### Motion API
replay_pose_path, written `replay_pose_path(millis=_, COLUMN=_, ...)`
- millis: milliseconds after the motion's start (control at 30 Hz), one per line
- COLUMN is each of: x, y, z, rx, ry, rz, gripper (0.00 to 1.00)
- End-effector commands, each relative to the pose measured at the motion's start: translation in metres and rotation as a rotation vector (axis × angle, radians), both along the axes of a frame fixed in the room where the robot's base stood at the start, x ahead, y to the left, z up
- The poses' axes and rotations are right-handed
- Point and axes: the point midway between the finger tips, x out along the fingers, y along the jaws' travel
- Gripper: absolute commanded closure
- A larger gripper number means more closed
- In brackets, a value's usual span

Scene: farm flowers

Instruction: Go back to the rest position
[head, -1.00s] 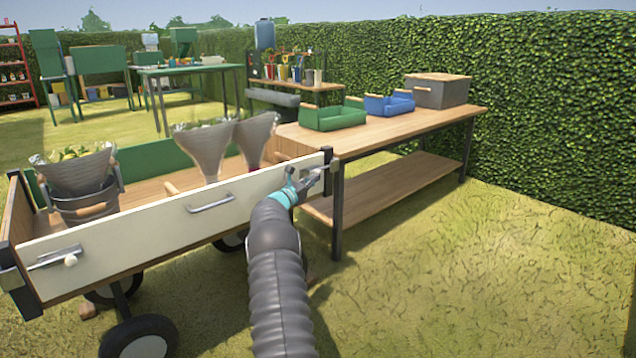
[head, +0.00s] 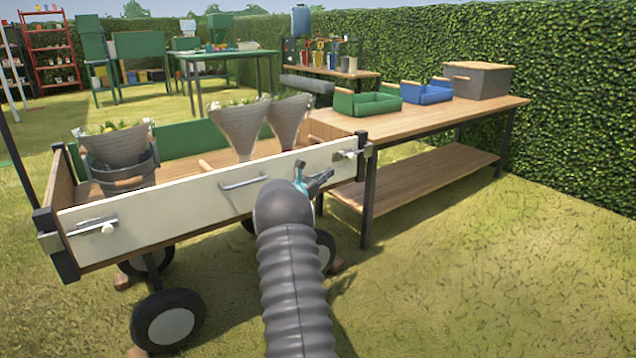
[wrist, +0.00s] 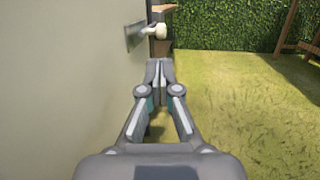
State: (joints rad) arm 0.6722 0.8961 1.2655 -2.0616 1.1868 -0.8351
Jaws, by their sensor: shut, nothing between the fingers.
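My gripper (head: 328,179) is in front of the right end of the cart's white side panel (head: 190,205), apart from it and empty. In the wrist view my gripper (wrist: 159,66) has its fingertips together, with the panel (wrist: 60,80) close on the left. A latch with a pale knob (wrist: 160,30) sits on the panel beyond the fingertips. In the head view this right latch (head: 347,154) is above my gripper, and a second latch (head: 100,227) is at the panel's left end. The panel stands upright.
The cart holds wrapped bouquets (head: 240,130) and a grey bucket (head: 120,175). A wooden table (head: 430,128) to the right carries a green crate (head: 366,104), a blue crate (head: 428,93) and a grey box (head: 480,80). A hedge (head: 570,100) stands behind. Grass (head: 480,280) at front right is clear.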

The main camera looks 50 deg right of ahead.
Motion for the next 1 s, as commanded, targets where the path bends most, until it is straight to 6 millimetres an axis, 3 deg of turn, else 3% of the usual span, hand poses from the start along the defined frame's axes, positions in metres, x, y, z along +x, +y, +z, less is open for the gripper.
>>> replay_pose_path(millis=100, x=0.001, y=0.02, z=-0.003, rx=0.001, ry=0.002, rz=0.0, gripper=1.0)
replay_pose_path(millis=300, x=0.002, y=0.039, z=-0.006, rx=0.0, ry=0.001, rz=-0.001, gripper=1.0)
replay_pose_path(millis=767, x=0.004, y=0.043, z=-0.009, rx=0.001, ry=-0.046, rz=0.01, gripper=1.0)
replay_pose_path(millis=867, x=-0.006, y=0.043, z=-0.029, rx=0.069, ry=-0.153, rz=-0.013, gripper=1.0)
replay_pose_path(millis=1000, x=-0.036, y=0.055, z=-0.089, rx=0.223, ry=-0.286, rz=-0.108, gripper=1.0)
